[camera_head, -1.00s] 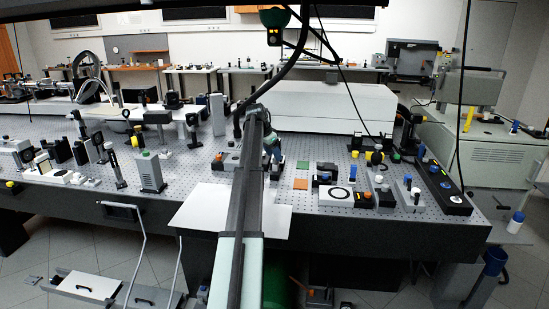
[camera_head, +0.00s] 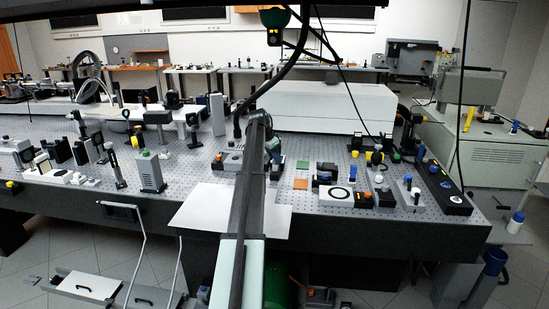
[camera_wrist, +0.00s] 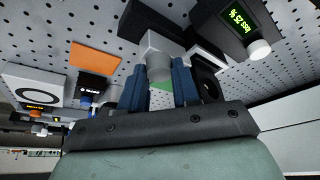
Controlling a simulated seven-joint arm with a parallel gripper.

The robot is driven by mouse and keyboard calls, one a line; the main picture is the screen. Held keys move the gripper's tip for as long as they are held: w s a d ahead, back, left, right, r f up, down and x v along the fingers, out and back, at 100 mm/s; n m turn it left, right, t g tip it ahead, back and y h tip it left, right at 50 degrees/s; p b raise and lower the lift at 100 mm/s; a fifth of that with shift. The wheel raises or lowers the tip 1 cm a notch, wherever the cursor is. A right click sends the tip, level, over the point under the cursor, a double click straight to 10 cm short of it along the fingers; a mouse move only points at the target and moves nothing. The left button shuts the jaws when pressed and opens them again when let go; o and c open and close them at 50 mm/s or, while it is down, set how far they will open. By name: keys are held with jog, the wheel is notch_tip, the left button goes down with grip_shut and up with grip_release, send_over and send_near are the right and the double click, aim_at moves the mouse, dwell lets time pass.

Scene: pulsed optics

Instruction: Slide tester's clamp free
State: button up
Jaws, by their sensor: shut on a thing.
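My gripper (camera_wrist: 160,78) shows in the wrist view with its two blue fingers on either side of a grey cylindrical piece, which is the likely clamp (camera_wrist: 159,66). A white block (camera_wrist: 154,44) adjoins that piece. A dark box with a lit green loss readout, likely the tester (camera_wrist: 234,22), is at the upper right, with a pale round knob (camera_wrist: 259,50). Whether the clamp touches the tester I cannot tell. In the head view, my arm hides most of my gripper (camera_head: 274,155) and the held piece; a grey-and-black device (camera_head: 228,161) stands left of the arm.
An orange square (camera_head: 300,183) and a green square (camera_head: 303,165) lie right of my arm. A device with a ringed white top (camera_head: 338,195) and several small units stand farther right. A white sheet (camera_head: 205,208) lies at the table's front edge, under my arm.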

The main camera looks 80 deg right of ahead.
grip_shut()
jog(key=shift+a, duration=1.35)
jog(key=o, duration=0.7)
grip_release()
jog(key=v, duration=1.4)
